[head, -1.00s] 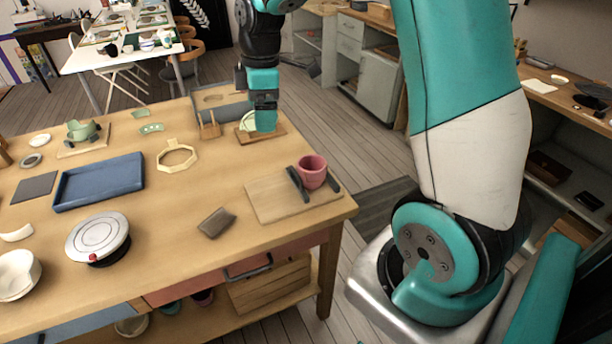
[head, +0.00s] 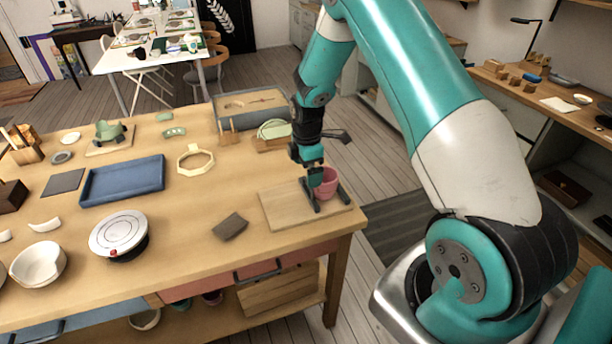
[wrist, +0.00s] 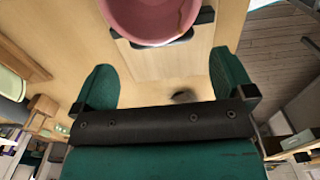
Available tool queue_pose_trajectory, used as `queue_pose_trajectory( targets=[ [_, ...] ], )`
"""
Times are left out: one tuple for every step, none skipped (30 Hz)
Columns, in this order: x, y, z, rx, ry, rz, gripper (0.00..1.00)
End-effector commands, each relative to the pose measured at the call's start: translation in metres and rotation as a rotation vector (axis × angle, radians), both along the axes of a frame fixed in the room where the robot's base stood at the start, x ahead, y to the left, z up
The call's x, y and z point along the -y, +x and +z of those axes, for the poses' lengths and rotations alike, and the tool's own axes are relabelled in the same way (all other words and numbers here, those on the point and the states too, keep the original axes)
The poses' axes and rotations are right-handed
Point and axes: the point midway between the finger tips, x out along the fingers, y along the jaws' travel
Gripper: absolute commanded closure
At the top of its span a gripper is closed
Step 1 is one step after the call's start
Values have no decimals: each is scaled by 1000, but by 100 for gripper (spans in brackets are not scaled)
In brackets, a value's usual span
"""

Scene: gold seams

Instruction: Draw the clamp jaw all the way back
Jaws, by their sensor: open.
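The clamp is a light wooden board (head: 285,208) at the table's right end, with two dark upright jaws. The left jaw (head: 309,196) and right jaw (head: 343,194) stand on either side of a pink cup (head: 328,190). The cup also shows at the top of the wrist view (wrist: 150,22), with a gold seam on its wall. My gripper (head: 315,182) is in front of the cup, near the left jaw, and hides part of both. In the wrist view my gripper (wrist: 165,85) is open, with nothing visible between its fingers. Whether it touches a jaw cannot be told.
A brown block (head: 230,226) lies left of the board. A cream octagonal ring (head: 196,160), a blue tray (head: 124,181) and a round white turntable (head: 118,234) are further left. A green piece (head: 274,130) on a wooden stand is behind. The table between is clear.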

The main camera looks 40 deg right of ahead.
Motion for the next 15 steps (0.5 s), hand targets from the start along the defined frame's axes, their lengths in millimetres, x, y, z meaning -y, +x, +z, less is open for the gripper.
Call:
queue_pose_trajectory(
  targets=[
    [0, -1, -8, -4, 1, -1, 0],
    [1, -1, -13, -2, 1, -1, 0],
    [1, 0, -18, -2, 1, -2, 0],
    [1, 0, -22, -2, 1, -2, 0],
    [1, -1, -25, -2, 1, -2, 0],
    [1, -1, -29, -1, 0, -2, 0],
    [1, 0, -31, 0, 0, -2, 0],
    [2, 0, -32, 0, 0, -3, 0],
    [2, -1, -34, 0, 0, -3, 0],
    [2, -1, -35, 0, 0, -3, 0],
    [2, -1, -36, 0, 0, -3, 0],
    [2, -1, -36, 0, 0, -3, 0],
    [2, 0, -37, 1, 0, -3, 0],
    [2, 0, -37, 1, 0, -3, 0],
    [2, 0, -37, 1, 0, -3, 0]
  ],
)
